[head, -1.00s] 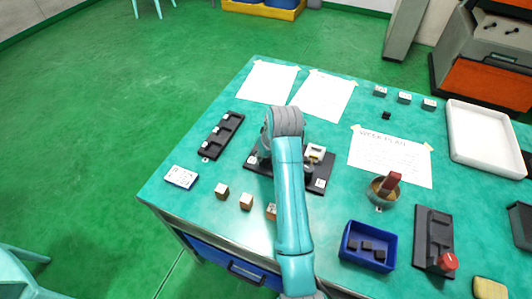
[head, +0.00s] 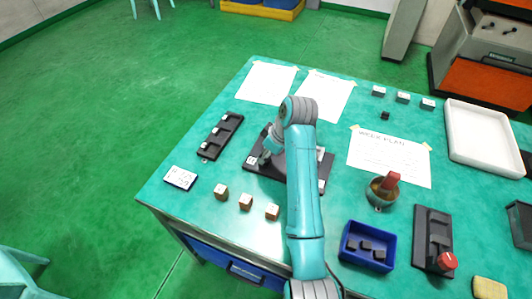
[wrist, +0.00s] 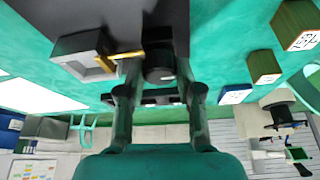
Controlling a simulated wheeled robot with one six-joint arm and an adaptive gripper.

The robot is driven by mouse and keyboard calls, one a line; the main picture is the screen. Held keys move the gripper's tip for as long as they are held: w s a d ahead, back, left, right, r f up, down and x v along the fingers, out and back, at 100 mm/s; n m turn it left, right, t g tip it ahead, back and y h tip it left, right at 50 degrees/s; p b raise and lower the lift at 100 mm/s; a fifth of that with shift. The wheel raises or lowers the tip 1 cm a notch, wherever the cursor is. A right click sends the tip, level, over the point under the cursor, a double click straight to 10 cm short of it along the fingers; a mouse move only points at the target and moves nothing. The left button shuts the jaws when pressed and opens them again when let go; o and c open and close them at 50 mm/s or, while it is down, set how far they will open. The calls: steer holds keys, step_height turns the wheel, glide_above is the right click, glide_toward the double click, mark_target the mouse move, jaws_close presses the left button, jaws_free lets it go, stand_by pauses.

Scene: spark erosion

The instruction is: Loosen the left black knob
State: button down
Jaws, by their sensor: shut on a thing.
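The black fixture plate (head: 274,170) lies on the green table, partly hidden behind my arm. In the wrist view, the dark round knob (wrist: 160,69) sits between the two fingers of my gripper (wrist: 159,80), which are shut on it. In the head view, my gripper (head: 266,154) points down at the plate's left end and hides the knob there. A grey block with a square opening (wrist: 88,57) and a brass-coloured rod (wrist: 126,54) stand beside the knob in the wrist view. The knob's turn angle cannot be told.
Small wooden blocks (head: 245,202) stand near the front edge. A black rack (head: 220,136) lies left of the plate. A blue bin (head: 346,255), a cup (head: 378,194) and a black device with a red knob (head: 432,240) are to the right.

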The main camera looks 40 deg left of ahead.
stand_by(0.3)
steer(key=c, duration=0.8)
jaws_free()
steer(key=shift+o, duration=0.2)
steer(key=shift+r, duration=0.1)
steer(key=v, duration=0.7)
steer(key=shift+d+r, duration=0.1)
steer(key=shift+d, duration=0.05)
